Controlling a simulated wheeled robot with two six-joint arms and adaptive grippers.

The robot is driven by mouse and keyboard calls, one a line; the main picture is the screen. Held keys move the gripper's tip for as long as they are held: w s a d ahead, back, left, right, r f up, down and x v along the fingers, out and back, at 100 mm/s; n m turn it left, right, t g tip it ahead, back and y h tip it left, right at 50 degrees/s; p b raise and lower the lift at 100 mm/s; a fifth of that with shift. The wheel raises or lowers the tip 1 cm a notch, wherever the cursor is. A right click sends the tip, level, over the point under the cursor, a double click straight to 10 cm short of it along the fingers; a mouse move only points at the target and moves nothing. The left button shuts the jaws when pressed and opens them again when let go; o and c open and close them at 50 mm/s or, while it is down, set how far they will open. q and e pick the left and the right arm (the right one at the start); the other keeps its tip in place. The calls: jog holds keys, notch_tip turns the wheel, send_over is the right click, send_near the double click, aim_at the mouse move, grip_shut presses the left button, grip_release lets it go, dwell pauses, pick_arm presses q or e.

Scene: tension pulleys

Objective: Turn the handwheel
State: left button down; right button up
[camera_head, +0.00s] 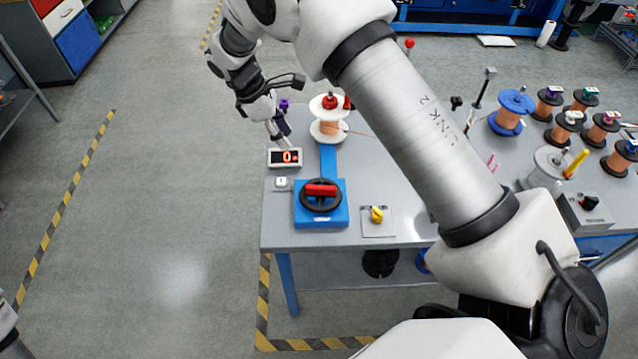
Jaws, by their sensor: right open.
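The handwheel (308,205) is a black wheel with a red bar across it. It sits on a blue base (322,220) near the front left of the grey table. My right gripper (281,138) is open and points down over the table's left edge, behind the handwheel and apart from it. Its fingers are small in the picture and hang just behind a counter box (285,157) with a lit red "0". My left gripper is not in view.
A white spool of copper wire (329,129) stands behind the handwheel, beside my right gripper. A yellow knob (377,215) is right of the wheel. A blue spool (512,110) and several small spools stand farther right. My right arm hides the table's middle.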

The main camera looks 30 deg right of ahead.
jog(key=m+t+y+b, duration=0.15)
jog(key=y+b, duration=0.25)
jog(key=b, duration=0.6)
send_over(321, 187)
jog(key=shift+n+t, duration=0.25)
jog(key=shift+t, duration=0.1)
notch_tip(321, 187, down, 13)
jog(key=shift+d+f, duration=0.1)
jog(key=shift+w+d, duration=0.1)
jog(key=shift+d, duration=0.05)
jog(key=shift+p, duration=0.45)
jog(key=f, duration=0.3)
jog(key=f+p, duration=0.1)
jog(key=f, duration=0.2)
jog(key=shift+a+f, duration=0.2)
jog(key=shift+f, duration=0.15)
jog(key=shift+a+r, duration=0.1)
jog(key=shift+c, duration=0.6)
grip_shut()
